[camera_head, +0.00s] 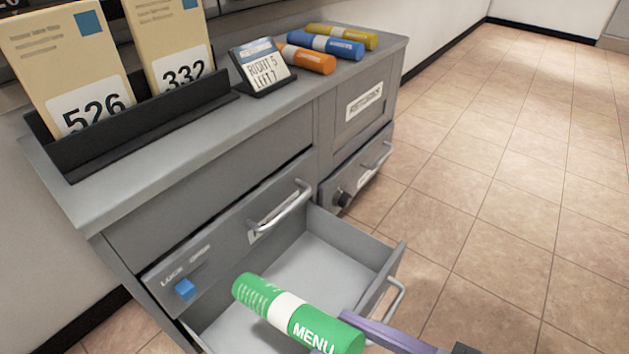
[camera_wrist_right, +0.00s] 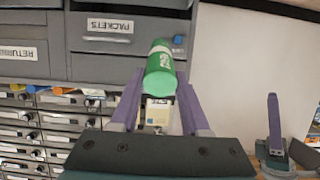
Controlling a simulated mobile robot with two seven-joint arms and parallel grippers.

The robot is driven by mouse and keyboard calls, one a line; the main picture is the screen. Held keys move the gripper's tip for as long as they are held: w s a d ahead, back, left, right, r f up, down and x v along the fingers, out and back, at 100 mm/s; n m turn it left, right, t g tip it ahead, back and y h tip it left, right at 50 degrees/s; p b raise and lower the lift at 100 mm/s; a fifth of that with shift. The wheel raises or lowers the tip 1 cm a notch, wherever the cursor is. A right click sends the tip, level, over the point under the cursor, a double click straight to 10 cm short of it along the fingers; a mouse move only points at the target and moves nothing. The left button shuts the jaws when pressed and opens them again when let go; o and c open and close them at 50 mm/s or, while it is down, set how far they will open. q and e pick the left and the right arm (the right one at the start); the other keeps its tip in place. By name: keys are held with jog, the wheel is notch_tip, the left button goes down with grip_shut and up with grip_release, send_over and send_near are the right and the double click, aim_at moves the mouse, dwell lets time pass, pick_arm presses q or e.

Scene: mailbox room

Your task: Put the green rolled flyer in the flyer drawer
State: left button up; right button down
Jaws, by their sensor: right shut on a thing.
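The green rolled flyer (camera_head: 262,297) has a white band and the word MENU. It is tilted above the open lower drawer (camera_head: 372,254), clear of its floor as far as I can tell. My right gripper (camera_wrist_right: 160,82) is shut on the flyer; it also shows in the right wrist view (camera_wrist_right: 160,62) between the purple fingers. In the head view only a purple finger shows, at the flyer's near end. The open drawer appears empty, but the flyer hides part of it. My left gripper (camera_wrist_right: 274,125) shows partly at the right of the wrist view; its opening is unclear.
Orange (camera_head: 305,58), blue (camera_head: 325,44) and yellow (camera_head: 345,36) rolls lie on the cabinet top beside a small sign (camera_head: 262,66). A black rack (camera_head: 135,125) holds envelopes. A drawer with a handle (camera_head: 282,207) sits above the open one. The floor at right is clear.

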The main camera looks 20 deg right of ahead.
jog(key=shift+s+a+f+b, duration=0.15)
jog(key=shift+a+f+b, duration=0.05)
jog(key=shift+f, duration=0.3)
jog(key=shift+s+a+f+b, duration=0.1)
jog(key=shift+a+f+b, duration=0.1)
jog(key=shift+f, duration=0.45)
pick_arm(q)
notch_tip(320, 180, down, 14)
jog(key=b, duration=1.2)
pick_arm(e)
jog(key=w+a+f, duration=0.4)
jog(key=w+f, duration=0.2)
jog(key=f, duration=0.4)
jog(key=shift+w+a+f, duration=0.25)
jog(key=shift+w, duration=0.05)
pick_arm(q)
jog(key=shift+a, duration=0.15)
jog(key=shift+a, duration=0.1)
pick_arm(e)
jog(key=shift+c, duration=1.5)
grip_release()
pick_arm(q)
jog(key=shift+r, duration=0.1)
pick_arm(e)
jog(key=shift+s+d, duration=0.1)
